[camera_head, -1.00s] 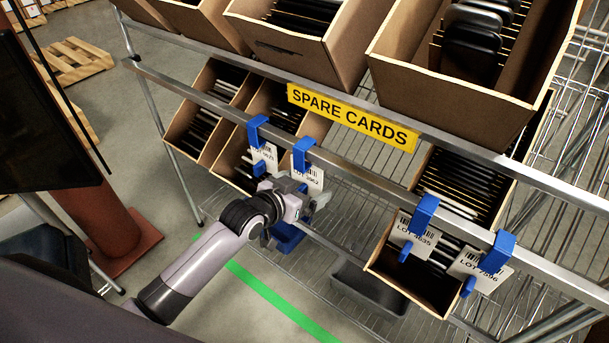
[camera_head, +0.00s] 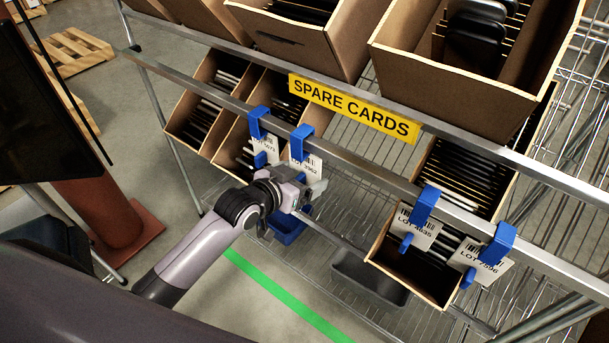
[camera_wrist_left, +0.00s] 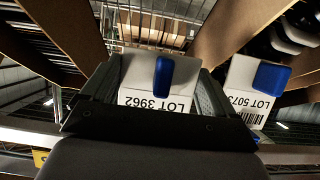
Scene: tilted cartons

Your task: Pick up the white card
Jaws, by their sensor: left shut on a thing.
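The white card marked LOT 3962 (camera_head: 312,167) hangs at a blue hook (camera_head: 301,141) on the shelf rail. My left gripper (camera_head: 312,187) is at its lower part and hides some of it. In the left wrist view this card (camera_wrist_left: 135,75) lies between the two dark fingers of the left gripper (camera_wrist_left: 158,92), which is shut on it. The hook's blue tip (camera_wrist_left: 163,76) shows in front of the card. A second white card, LOT 5073 (camera_head: 267,150), hangs just left and also shows in the wrist view (camera_wrist_left: 245,85). My right gripper is not in view.
White cards LOT 4635 (camera_head: 417,230) and LOT 7596 (camera_head: 484,262) hang on hooks at the right. A yellow SPARE CARDS sign (camera_head: 354,106) is on the upper rail. Cardboard cartons (camera_head: 402,262) are tilted behind the rails. A blue bin (camera_head: 290,229) and grey bin (camera_head: 368,282) sit below.

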